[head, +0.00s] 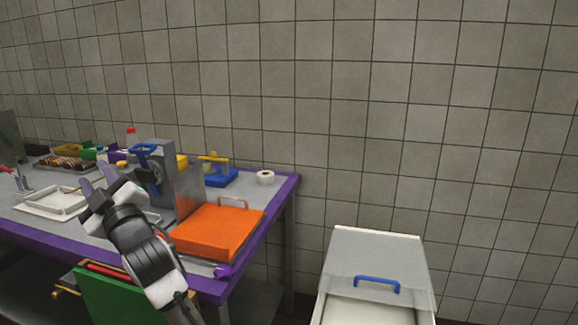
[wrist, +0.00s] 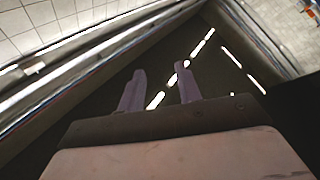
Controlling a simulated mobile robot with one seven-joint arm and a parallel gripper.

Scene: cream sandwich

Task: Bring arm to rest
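My gripper (head: 96,174) is at the left in the head view, raised in front of the purple-edged table and pointing up and to the left. Its two pale purple fingers stand apart. In the wrist view the fingers (wrist: 160,72) are also spread, with nothing between them. A dark surface with bright light streaks lies behind them there. I cannot tell whether the arm touches anything.
The purple-edged table (head: 285,190) holds an orange box (head: 218,232), a grey machine (head: 163,158), a white tray (head: 48,204) and a blue-and-yellow device (head: 218,178). A green bin (head: 115,298) is below. A white cabinet (head: 385,250) stands at right.

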